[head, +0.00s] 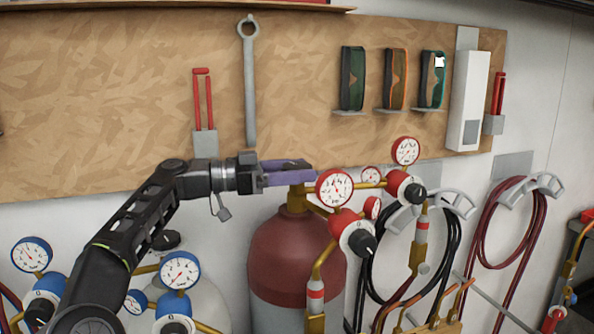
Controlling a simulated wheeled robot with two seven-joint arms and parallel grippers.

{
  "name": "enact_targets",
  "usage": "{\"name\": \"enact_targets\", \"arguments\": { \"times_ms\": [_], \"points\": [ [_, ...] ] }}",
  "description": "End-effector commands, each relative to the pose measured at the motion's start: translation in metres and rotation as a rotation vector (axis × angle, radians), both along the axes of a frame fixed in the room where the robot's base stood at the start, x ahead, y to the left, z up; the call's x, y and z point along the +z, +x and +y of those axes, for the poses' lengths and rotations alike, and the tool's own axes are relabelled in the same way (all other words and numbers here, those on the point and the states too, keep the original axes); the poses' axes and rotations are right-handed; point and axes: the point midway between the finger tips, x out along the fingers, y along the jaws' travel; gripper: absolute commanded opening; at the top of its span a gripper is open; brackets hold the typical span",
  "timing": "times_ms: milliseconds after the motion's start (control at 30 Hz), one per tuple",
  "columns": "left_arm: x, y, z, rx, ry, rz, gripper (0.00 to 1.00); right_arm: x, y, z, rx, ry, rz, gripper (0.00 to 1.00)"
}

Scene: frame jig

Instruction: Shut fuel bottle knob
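The fuel bottle (290,255) is dark red with a grey lower part and stands upright below the pegboard. Its brass valve neck (297,199) rises from the top. My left gripper (300,174), with purple fingers, reaches in from the left and lies level over the valve top. The knob there is hidden by the fingers, so I cannot tell whether they touch it or how far apart they are. A red pressure gauge (334,189) and a regulator with a black dial (361,242) sit just right of the fingertips. My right gripper is out of view.
A second bottle (170,291) with blue gauges (180,271) stands at left under my arm. More red gauges (405,151) and hoses (490,230) are at right. The pegboard (100,100) behind carries a wrench (249,90), goggles (352,78) and red-handled tools.

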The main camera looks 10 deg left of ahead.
Motion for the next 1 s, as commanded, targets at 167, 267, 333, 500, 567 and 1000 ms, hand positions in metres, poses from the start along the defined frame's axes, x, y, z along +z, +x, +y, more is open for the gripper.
{"name": "enact_targets", "arguments": {
  "times_ms": [167,267,333,500,567,1000],
  "points": [
    [0.000,0.000,0.000,0.000,0.001,0.000,0.76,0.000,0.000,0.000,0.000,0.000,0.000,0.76],
    [0.000,0.000,0.000,-0.001,0.001,0.000,0.77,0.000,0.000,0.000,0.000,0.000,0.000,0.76],
    [0.000,0.000,0.000,-0.001,0.001,0.000,0.77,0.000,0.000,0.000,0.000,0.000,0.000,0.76],
    [-0.001,-0.001,0.003,0.000,0.001,0.000,0.77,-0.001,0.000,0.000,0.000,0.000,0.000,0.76],
    [-0.001,-0.003,0.006,0.000,0.001,0.000,0.77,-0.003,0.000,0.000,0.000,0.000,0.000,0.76],
    [-0.001,-0.033,0.063,0.001,0.001,0.000,0.77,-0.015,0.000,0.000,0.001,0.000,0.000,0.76]
  ]
}}
